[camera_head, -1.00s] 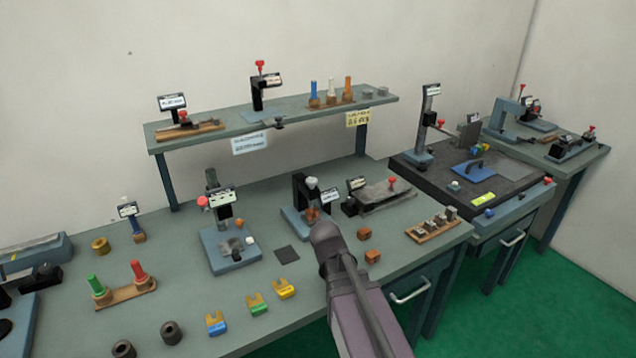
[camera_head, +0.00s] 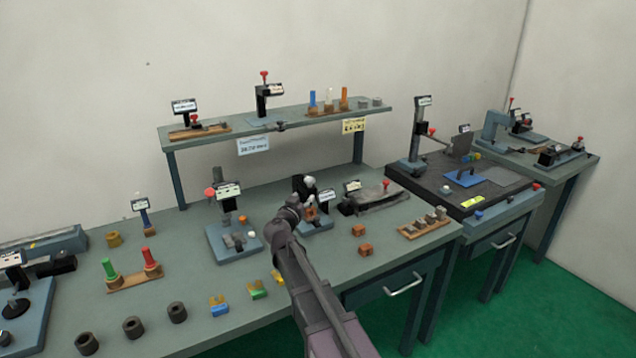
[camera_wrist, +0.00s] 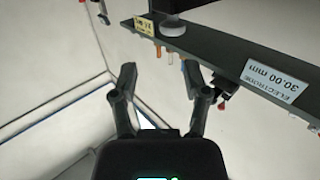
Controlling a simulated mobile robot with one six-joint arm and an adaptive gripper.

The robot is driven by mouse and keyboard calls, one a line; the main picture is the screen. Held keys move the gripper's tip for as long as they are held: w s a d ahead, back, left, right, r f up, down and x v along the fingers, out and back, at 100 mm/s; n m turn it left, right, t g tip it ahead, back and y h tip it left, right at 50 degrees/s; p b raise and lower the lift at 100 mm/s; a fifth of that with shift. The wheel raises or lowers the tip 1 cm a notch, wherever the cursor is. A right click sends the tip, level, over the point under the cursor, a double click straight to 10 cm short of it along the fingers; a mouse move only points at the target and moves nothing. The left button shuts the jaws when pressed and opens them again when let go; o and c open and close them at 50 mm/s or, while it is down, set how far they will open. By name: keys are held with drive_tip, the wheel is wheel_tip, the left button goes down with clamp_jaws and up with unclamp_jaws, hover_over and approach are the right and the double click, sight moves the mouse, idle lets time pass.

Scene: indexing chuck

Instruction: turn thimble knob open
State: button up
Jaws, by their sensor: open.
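No part is plainly marked as the thimble knob. A pale round knob (camera_head: 309,182) tops a small black-and-blue fixture (camera_head: 315,220) on the main bench. A pale round knob on a black stem also shows at the top of the wrist view (camera_wrist: 172,28); it looks like the same one. My gripper is open and empty in the wrist view (camera_wrist: 161,82), its two fingers apart and the knob beyond their tips. In the head view my arm's end is close beside the fixture's left side; the fingers are too small to make out there.
A raised shelf (camera_head: 225,134) with a size label (camera_head: 254,145) runs behind the bench. A gauge stand (camera_head: 230,235) with a red knob stands left of my arm. Coloured forked blocks (camera_head: 257,290) lie in front. Orange cubes (camera_head: 364,249) lie to the right.

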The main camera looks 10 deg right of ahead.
sight(310, 182)
drive_tip(key=shift+w+a+r+t, duration=0.1)
drive_tip(key=shift+a+r+t, duration=0.1)
drive_tip(key=shift+a, duration=0.25)
drive_tip(key=shift+w+a+r+t, duration=0.1)
drive_tip(key=shift+a+r, duration=0.05)
drive_tip(key=shift+a, duration=0.25)
drive_tip(key=shift+d, duration=0.15)
drive_tip(key=x, duration=1.3)
drive_tip(key=shift+w+d+f, duration=0.1)
drive_tip(key=shift+w+f, duration=0.05)
drive_tip(key=shift+w, duration=0.25)
drive_tip(key=c, duration=0.8)
